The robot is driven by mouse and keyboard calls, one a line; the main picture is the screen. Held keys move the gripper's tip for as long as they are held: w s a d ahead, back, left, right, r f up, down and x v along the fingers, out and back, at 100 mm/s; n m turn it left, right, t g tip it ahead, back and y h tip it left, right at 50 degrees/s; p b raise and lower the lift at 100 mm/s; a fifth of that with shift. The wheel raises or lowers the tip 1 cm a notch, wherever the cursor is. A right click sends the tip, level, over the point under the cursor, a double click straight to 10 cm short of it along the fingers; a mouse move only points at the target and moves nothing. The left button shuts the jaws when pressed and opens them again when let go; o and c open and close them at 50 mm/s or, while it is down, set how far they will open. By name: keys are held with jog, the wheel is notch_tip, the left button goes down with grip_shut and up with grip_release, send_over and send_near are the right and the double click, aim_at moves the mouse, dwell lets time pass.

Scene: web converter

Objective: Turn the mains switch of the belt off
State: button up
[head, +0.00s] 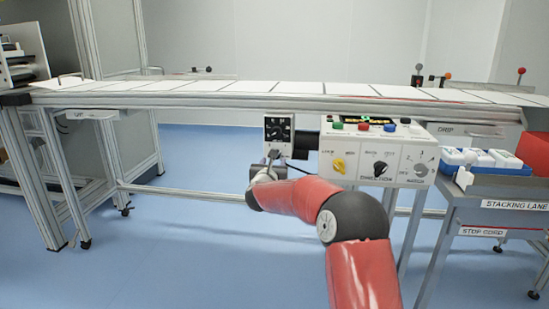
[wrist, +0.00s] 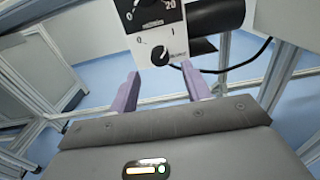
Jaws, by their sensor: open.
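A small white control box (head: 279,132) hangs under the belt's frame, with a large black dial on its front. In the wrist view, the lower part of this box carries a small black rotary switch (wrist: 160,55) marked 0 at upper left and I at upper right; I cannot tell for sure which mark it points to. My gripper (wrist: 160,74) is open, with its two purple fingers apart just below the switch and nothing between them. In the head view my gripper (head: 272,163) is in front of the box's lower end and hides the switch.
The belt (head: 240,88) with white sheets runs above. A larger control panel (head: 378,150) with buttons and knobs is to the right. A black cylinder (wrist: 215,15) and a cable (wrist: 240,65) are beside the box. A stacking cart (head: 490,187) stands at right.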

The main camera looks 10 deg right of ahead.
jog(key=p+x, duration=0.1)
jog(key=x, duration=0.4)
jog(key=shift+w+d, duration=0.15)
jog(key=shift+w, duration=0.2)
jog(key=c, duration=1)
